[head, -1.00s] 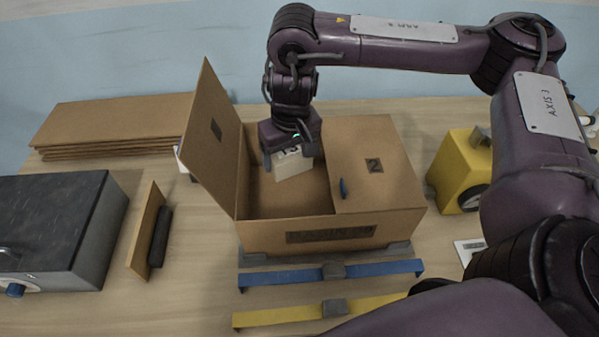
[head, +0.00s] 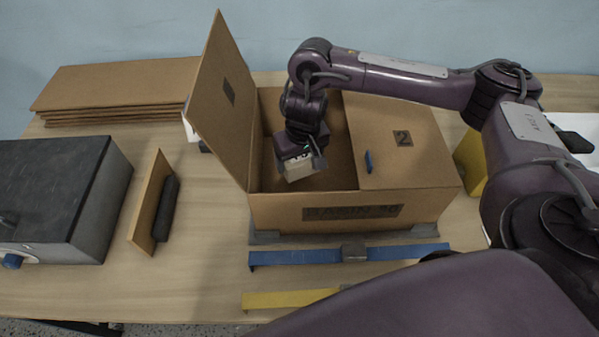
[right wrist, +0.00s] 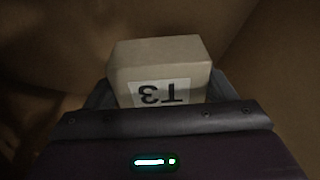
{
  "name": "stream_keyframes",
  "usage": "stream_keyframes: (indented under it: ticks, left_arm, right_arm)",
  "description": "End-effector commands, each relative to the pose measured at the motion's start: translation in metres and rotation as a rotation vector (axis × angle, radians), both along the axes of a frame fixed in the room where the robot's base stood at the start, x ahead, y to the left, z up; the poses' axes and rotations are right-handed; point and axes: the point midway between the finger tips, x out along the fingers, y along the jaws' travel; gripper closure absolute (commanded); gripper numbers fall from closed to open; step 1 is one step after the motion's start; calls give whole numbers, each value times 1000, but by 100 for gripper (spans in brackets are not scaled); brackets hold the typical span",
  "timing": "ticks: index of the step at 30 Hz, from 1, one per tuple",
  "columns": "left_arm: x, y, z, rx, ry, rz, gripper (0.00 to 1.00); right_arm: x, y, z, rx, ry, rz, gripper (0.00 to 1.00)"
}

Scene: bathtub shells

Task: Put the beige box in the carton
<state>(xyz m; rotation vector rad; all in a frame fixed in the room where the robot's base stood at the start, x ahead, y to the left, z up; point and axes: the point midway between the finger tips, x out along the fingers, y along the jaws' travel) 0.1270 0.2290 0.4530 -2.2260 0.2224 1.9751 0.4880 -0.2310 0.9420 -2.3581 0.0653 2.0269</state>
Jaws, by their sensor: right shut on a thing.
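The carton (head: 300,214) stands on the table with its left flap (head: 222,85) raised and its right flap (head: 405,140) lying flat, marked 2. My right gripper (head: 300,162) is inside the open left half of the carton, shut on the beige box (head: 299,170). In the right wrist view the beige box (right wrist: 160,65) sits between the fingers, with a T3 label facing the camera and brown carton walls around it. I cannot tell whether the box touches the carton floor. My left gripper is not in view.
A blue strap (head: 300,258) and a yellow strap (head: 290,298) lie in front of the carton. A dark-topped machine (head: 60,195) and an upright brown panel (head: 150,205) stand at left. Flat cardboard sheets (head: 115,90) are stacked behind. A yellow object (head: 470,165) is at right.

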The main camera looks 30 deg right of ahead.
Motion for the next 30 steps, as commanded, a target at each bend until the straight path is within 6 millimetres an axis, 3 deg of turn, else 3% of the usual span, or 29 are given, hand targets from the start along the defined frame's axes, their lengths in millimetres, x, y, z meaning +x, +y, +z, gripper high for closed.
stream_keyframes:
  ticks: [12,23,24,28,30]
  left_arm:
    - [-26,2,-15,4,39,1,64]
    - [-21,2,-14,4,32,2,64]
    - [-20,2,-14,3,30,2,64]
    - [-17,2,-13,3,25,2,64]
    - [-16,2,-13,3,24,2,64]
  right_arm:
    - [0,0,-42,0,0,0,56]
    - [0,0,-45,1,0,-1,56]
    - [0,0,-45,1,0,-1,18]
    - [0,0,-45,1,0,-1,1]
    - [0,0,-44,1,0,-1,1]
